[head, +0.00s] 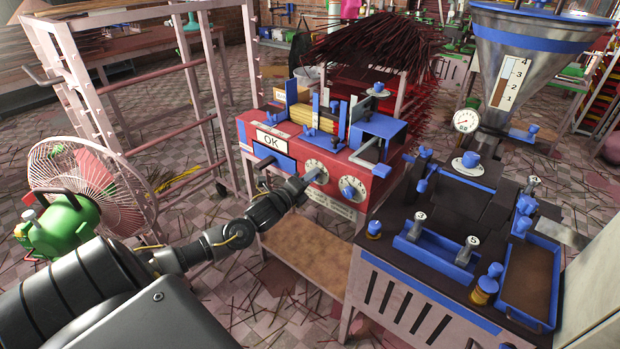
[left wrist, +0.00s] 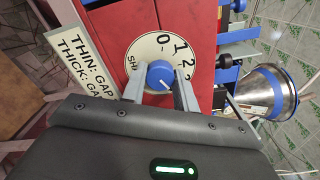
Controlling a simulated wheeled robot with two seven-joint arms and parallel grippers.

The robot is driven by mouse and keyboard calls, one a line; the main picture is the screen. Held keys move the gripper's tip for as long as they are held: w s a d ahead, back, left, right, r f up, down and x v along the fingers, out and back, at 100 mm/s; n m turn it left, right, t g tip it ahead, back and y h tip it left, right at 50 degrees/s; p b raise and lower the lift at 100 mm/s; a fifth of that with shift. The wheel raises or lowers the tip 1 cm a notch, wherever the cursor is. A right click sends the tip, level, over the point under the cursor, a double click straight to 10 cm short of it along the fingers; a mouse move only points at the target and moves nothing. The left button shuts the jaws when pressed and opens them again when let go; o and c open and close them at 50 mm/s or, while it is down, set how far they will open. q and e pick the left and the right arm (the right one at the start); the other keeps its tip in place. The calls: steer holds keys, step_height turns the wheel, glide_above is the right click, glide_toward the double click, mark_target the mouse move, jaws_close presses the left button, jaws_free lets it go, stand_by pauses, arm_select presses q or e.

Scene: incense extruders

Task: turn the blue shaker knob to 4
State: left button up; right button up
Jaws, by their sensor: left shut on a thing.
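The red machine (head: 333,157) has two white dials on its front. My left gripper (head: 310,179) reaches the left dial (head: 318,166). In the left wrist view, the blue shaker knob (left wrist: 160,75) sits between the two grey fingers of my left gripper (left wrist: 160,88), which are shut on it. A white pointer line on the knob slants toward the lower right in that view. The white dial face (left wrist: 146,48) shows 0, 1 and 2 and part of a label starting "SH"; its lower part, with any higher numbers, is hidden by the gripper. My right gripper is out of view.
A second dial (head: 352,189) with a blue knob is just right of the first. An OK sign (head: 271,141) is at the left. A dark-topped machine (head: 448,207) with blue parts stands to the right, and a pink fan (head: 85,180) at the left.

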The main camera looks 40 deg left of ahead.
arm_select(q)
steer(key=shift+f+m, duration=0.1)
steer(key=shift+m, duration=0.9)
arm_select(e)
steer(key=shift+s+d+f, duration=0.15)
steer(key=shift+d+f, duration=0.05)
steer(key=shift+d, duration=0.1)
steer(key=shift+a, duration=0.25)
arm_select(q)
steer(key=o, duration=1)
steer(key=shift+c, duration=0.2)
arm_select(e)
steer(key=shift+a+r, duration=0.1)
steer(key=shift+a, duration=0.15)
arm_select(q)
steer(key=shift+s, duration=0.15)
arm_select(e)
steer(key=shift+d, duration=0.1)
arm_select(q)
steer(key=s, duration=1)
steer(key=shift+s, duration=0.25)
